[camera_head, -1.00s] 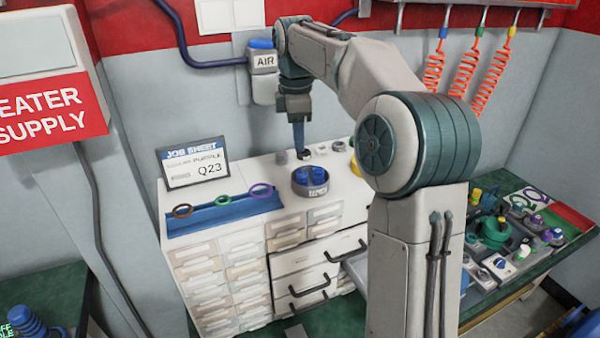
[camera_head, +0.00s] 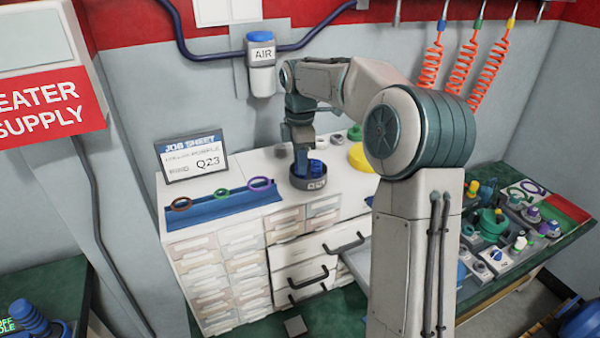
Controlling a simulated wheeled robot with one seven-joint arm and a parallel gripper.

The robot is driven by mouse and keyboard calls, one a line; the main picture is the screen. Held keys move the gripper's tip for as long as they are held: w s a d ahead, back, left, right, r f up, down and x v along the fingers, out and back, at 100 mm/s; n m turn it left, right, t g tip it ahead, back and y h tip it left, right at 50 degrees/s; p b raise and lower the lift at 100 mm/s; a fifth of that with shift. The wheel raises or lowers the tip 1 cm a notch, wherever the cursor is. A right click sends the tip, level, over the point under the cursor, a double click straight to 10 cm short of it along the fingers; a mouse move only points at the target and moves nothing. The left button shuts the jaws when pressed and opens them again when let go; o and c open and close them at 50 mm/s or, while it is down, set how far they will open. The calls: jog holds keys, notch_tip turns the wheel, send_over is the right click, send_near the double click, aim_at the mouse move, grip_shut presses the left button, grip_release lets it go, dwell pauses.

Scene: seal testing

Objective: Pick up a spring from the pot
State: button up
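The pot (camera_head: 309,184) is a round dark grey dish with a label on its front, standing on the white drawer cabinet (camera_head: 240,167). Blue springs (camera_head: 317,167) show inside it, on the right side. My gripper (camera_head: 301,170) points down into the pot from above, with its fingertips among or just beside the springs. The gripper is small here and its fingers overlap the blue springs, so I cannot tell whether it is open or shut on one.
A blue tray (camera_head: 222,205) with three coloured rings lies left of the pot. A job sheet sign (camera_head: 192,160) stands behind it. A yellow round object (camera_head: 361,158) and small grey parts (camera_head: 336,139) sit at the right back. Orange coiled hoses (camera_head: 462,70) hang at right.

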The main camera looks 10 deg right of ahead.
notch_tip(320, 180, down, 3)
jog(key=shift+d+f, duration=0.1)
jog(key=shift+d, duration=0.05)
jog(key=c, duration=0.6)
